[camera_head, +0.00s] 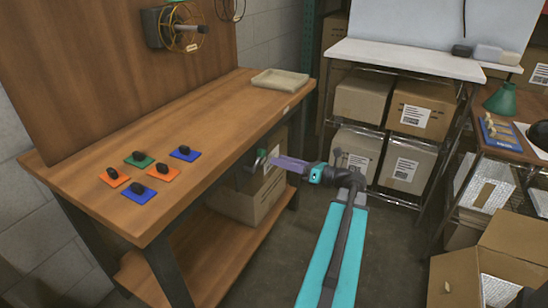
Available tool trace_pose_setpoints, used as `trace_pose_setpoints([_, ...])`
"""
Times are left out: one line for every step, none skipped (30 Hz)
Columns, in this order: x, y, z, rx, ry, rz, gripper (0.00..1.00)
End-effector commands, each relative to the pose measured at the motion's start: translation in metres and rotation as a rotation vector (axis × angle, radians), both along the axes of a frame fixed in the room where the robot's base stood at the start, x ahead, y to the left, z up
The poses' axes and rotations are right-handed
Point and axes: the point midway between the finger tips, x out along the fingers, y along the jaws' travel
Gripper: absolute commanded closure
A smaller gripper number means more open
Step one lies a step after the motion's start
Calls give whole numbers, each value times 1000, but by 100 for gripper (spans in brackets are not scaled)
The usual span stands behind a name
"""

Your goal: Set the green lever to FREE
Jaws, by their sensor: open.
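A small green part (261,153), which looks like the green lever, shows at the front edge of the wooden workbench (225,110), near its right end. It is tiny here, and I cannot read its position or any FREE marking. My gripper (271,161) has purple fingers pointing left at the bench edge. It is open, with its tips close to the green part. I cannot tell whether they touch it. The grey fitting around the green part is partly hidden by the bench edge and my fingers.
Orange, blue and green plates with black knobs, the green one (139,159) among them, lie on the bench's left. A beige tray (280,80) sits at its back right. A cardboard box (255,195) stands below. Shelves with boxes (420,108) stand behind; an open carton (500,260) is right.

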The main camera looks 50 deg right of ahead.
Motion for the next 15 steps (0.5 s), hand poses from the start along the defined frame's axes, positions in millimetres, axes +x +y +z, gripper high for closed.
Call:
trace_pose_setpoints([-8,-2,1,1,0,-2,57])
trace_pose_setpoints([-12,-3,1,0,1,-2,57])
trace_pose_setpoints([-17,-5,1,0,1,-2,57])
trace_pose_setpoints([-22,-6,1,0,1,-2,57])
trace_pose_setpoints([-26,-7,1,0,0,-1,57])
trace_pose_setpoints([-31,-8,1,-1,1,0,57])
trace_pose_setpoints([-34,-9,1,-1,1,0,57])
trace_pose_setpoints([-38,-9,1,-1,1,0,57])
trace_pose_setpoints([-43,-11,1,-1,1,0,57])
trace_pose_setpoints([-46,-12,1,-1,1,0,57])
trace_pose_setpoints([-48,-12,1,-1,2,1,57])
trace_pose_setpoints([-52,-13,0,-1,2,1,57])
trace_pose_setpoints([-54,-13,0,-1,1,2,57])
trace_pose_setpoints([-56,-14,0,-1,1,2,57])
trace_pose_setpoints([-58,-14,0,-1,1,3,57])
